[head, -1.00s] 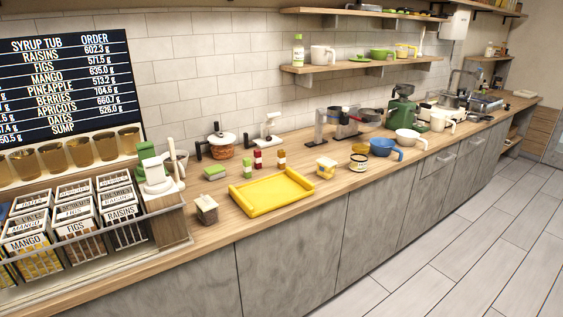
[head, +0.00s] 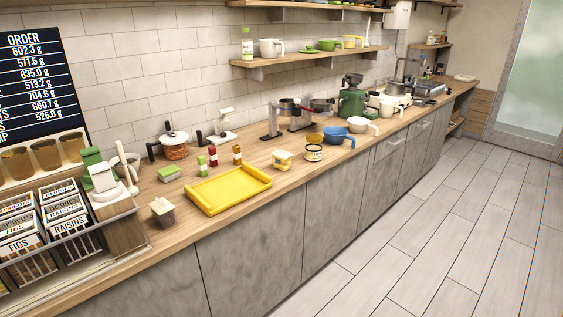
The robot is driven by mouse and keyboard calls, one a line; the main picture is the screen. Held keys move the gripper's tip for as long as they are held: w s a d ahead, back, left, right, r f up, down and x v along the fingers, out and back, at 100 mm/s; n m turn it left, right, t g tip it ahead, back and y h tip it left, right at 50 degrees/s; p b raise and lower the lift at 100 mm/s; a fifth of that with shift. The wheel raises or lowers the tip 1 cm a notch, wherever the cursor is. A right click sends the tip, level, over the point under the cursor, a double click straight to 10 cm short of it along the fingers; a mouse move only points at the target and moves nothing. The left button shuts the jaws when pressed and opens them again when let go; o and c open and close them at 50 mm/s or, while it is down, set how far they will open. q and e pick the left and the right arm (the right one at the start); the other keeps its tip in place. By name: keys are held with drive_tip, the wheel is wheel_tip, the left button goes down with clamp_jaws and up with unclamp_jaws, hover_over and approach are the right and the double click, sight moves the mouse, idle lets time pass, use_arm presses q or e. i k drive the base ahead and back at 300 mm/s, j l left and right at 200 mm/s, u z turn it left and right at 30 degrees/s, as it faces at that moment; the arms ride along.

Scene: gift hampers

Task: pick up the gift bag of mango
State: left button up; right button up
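No bag that I can read as mango is in the head view now. The rack (head: 78,232) at the left holds several labelled bags in rows. Its front row shows a bag marked FIGS (head: 17,246) and one marked RAISINS (head: 71,231). The rack's left part is cut off by the picture edge. Neither of my grippers is in view.
A yellow tray (head: 208,208) lies on the wooden counter, with a small box (head: 162,211) to its left. Behind are small bottles and a lidded pot (head: 174,146). A blue bowl (head: 338,137) stands further right. The tiled floor (head: 440,230) is clear.

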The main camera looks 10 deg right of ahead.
sight(283, 160)
drive_tip(key=i+l+z, duration=0.1)
drive_tip(key=z, duration=0.25)
drive_tip(key=i+z, duration=0.2)
drive_tip(key=z, duration=0.15)
drive_tip(key=i+l+z, duration=0.1)
drive_tip(key=z, duration=0.25)
